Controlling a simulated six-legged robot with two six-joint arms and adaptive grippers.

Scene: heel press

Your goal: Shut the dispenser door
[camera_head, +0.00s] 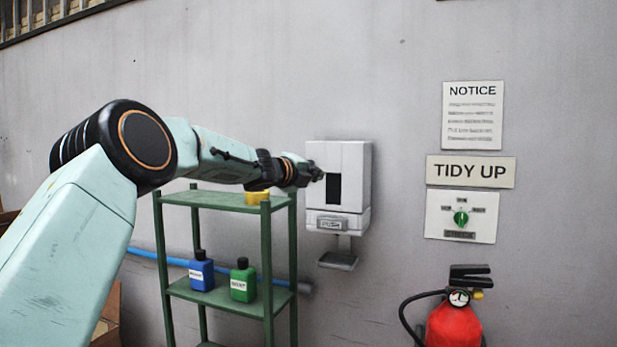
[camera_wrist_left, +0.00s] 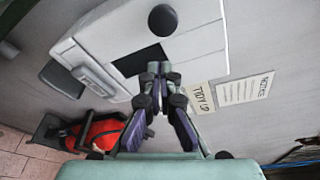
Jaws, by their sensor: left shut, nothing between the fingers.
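The white dispenser (camera_head: 351,157) is fixed to the wall, with a dark rectangular window in its front door (camera_head: 318,203) and a labelled lower part. Its front also fills the upper left of the left wrist view, where the door (camera_wrist_left: 115,38) carries a round dark knob (camera_wrist_left: 162,19). My left gripper (camera_head: 319,173) is in front of the door, beside the window. In the left wrist view its fingers (camera_wrist_left: 157,70) are together and empty, close to the window edge. I cannot tell whether they touch the door, or how far the door stands open. My right gripper is out of view.
A green shelf (camera_head: 225,200) stands left of the dispenser, holding a yellow item (camera_head: 257,197), a blue bottle (camera_head: 201,272) and a green bottle (camera_head: 243,281). A small tray (camera_head: 338,261) hangs below the dispenser. A red extinguisher (camera_head: 453,325) and signs (camera_head: 470,172) are at right.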

